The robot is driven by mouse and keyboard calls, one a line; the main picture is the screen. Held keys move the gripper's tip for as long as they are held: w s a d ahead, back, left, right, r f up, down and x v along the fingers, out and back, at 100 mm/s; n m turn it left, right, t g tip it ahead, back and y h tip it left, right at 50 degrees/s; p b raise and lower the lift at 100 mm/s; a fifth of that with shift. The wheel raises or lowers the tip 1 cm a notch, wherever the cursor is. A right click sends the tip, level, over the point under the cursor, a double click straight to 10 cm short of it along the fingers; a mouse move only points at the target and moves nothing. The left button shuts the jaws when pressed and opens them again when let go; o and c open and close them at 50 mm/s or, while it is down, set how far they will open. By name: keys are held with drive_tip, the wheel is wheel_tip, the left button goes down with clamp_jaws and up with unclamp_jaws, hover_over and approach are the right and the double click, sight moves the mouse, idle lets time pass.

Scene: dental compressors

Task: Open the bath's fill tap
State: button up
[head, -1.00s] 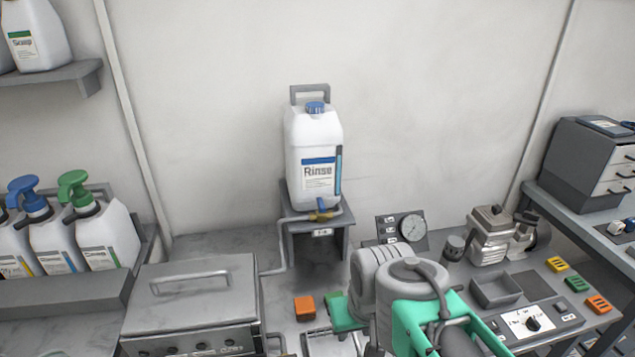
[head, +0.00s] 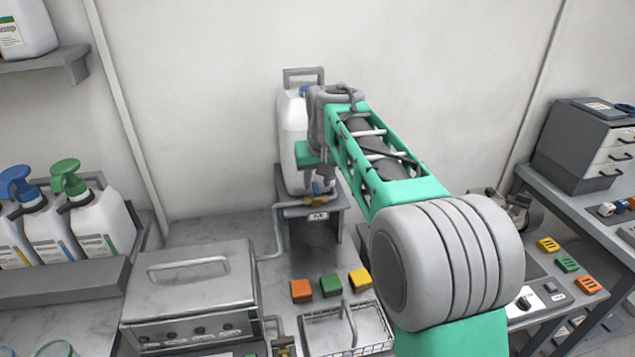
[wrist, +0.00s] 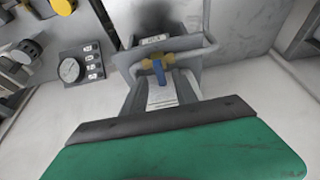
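The tap with a blue lever and brass body (head: 318,193) sits at the front of the shelf under the white jug (head: 292,130). A grey pipe runs from the shelf down towards the metal bath (head: 190,290), whose lid is shut. In the wrist view, the tap's blue lever (wrist: 158,72) is in front of the camera, beyond the green gripper part. My gripper (head: 309,155) is in front of the jug, above the tap and apparently apart from it. It also shows as a green slab with a dark edge in the wrist view (wrist: 175,145).
Orange, green and yellow blocks (head: 331,286) lie on the bench before the shelf, beside a wire basket (head: 345,328). A second brass tap (head: 284,346) is beside the bath. Pump bottles (head: 95,225) stand left.

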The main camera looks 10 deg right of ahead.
drive_tip(key=shift+x, duration=1.05)
clamp_jaws()
